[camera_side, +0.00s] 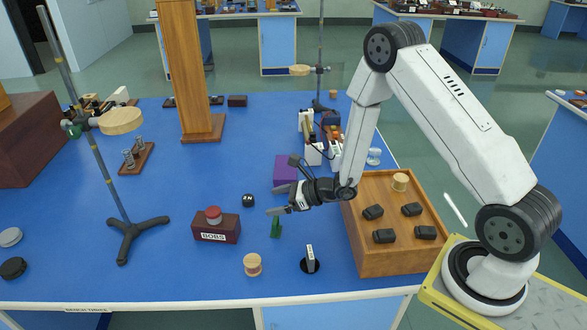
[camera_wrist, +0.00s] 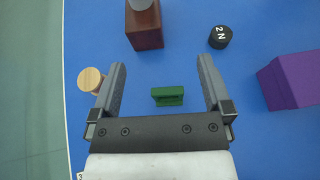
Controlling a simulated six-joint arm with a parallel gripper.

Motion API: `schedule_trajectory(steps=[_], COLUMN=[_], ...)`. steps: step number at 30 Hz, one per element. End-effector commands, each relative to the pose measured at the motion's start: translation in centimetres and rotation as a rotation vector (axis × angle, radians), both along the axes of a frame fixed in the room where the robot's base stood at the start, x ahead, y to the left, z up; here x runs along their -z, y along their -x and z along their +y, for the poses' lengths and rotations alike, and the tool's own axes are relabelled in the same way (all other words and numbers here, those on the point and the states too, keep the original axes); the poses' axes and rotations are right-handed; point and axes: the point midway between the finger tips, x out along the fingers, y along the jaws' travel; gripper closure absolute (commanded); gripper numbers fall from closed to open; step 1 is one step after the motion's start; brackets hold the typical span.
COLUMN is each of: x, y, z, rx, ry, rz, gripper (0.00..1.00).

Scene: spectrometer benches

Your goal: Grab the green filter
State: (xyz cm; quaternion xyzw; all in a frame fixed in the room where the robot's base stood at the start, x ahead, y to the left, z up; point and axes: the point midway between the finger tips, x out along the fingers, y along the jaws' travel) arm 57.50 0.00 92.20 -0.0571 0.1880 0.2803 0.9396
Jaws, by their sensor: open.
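The green filter (camera_side: 276,229) stands on the blue table in the side view, between the red-buttoned box and the small black stand. It also shows in the wrist view (camera_wrist: 168,95) as a short green block, centred between my two fingers and apart from both. My gripper (camera_side: 275,200) is open and empty. In the side view it hangs above the table, a little above the filter in the picture. In the wrist view the fingers of my gripper (camera_wrist: 162,72) reach past either side of the filter.
A box with a red button (camera_side: 216,226), a black weight (camera_side: 248,200), a wooden spool (camera_side: 252,264), a black stand (camera_side: 310,262) and a purple block (camera_side: 286,171) surround the filter. A wooden tray (camera_side: 375,260) with black pieces stands at the right. The table edge is near.

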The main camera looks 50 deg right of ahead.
Motion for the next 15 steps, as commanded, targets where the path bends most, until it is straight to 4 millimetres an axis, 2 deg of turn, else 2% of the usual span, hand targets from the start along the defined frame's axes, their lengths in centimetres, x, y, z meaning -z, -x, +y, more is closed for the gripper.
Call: schedule_trajectory(steps=[8,15], x=[0.3,1.9], y=[-0.1,-0.1], z=[-0.2,-0.2], rx=[0.011,0.010], ry=[-0.005,-0.005], rz=[0.000,0.001], gripper=[0.00,0.00])
